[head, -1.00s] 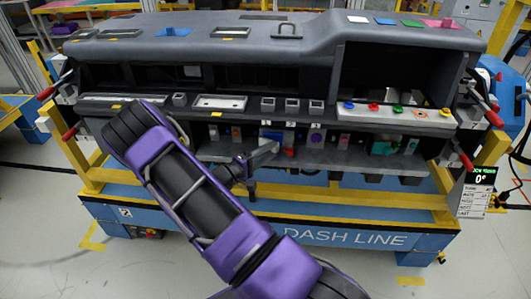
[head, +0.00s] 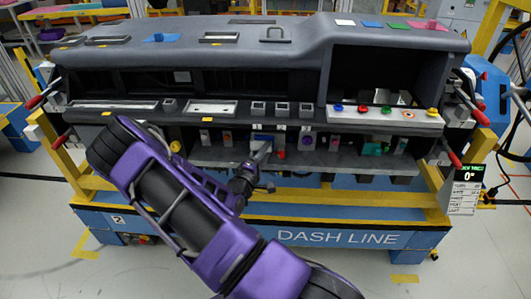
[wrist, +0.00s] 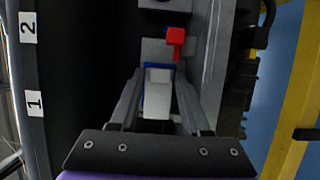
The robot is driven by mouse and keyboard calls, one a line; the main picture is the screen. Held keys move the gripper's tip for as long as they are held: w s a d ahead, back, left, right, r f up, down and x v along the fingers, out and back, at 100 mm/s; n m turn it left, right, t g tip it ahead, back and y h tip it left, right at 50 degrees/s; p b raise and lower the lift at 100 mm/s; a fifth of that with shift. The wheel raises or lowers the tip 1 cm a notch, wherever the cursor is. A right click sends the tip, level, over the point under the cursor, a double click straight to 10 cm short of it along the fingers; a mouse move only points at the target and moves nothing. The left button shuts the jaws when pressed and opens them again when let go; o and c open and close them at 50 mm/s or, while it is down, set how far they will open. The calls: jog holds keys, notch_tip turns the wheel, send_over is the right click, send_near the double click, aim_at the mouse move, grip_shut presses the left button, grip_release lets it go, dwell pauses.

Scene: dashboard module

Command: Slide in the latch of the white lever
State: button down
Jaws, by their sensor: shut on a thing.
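A white lever (wrist: 157,98) stands in a blue mount (wrist: 160,67), in the middle of the wrist view. The two fingers of my gripper (wrist: 158,92) lie on either side of the lever and are shut on it. The fingers hide its sides, and I cannot make out its latch separately.
A red lever (wrist: 175,38) on a grey plate sits just beyond the white one; it also shows in the head view (head: 282,155). The dashboard (head: 200,50) overhangs the shelf. A yellow rail (wrist: 293,100) runs along the right of the wrist view.

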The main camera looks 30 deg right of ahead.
jog(key=c, duration=0.6)
grip_release()
jog(key=shift+a, duration=0.1)
jog(key=v, duration=1.7)
jog(key=shift+a, duration=0.1)
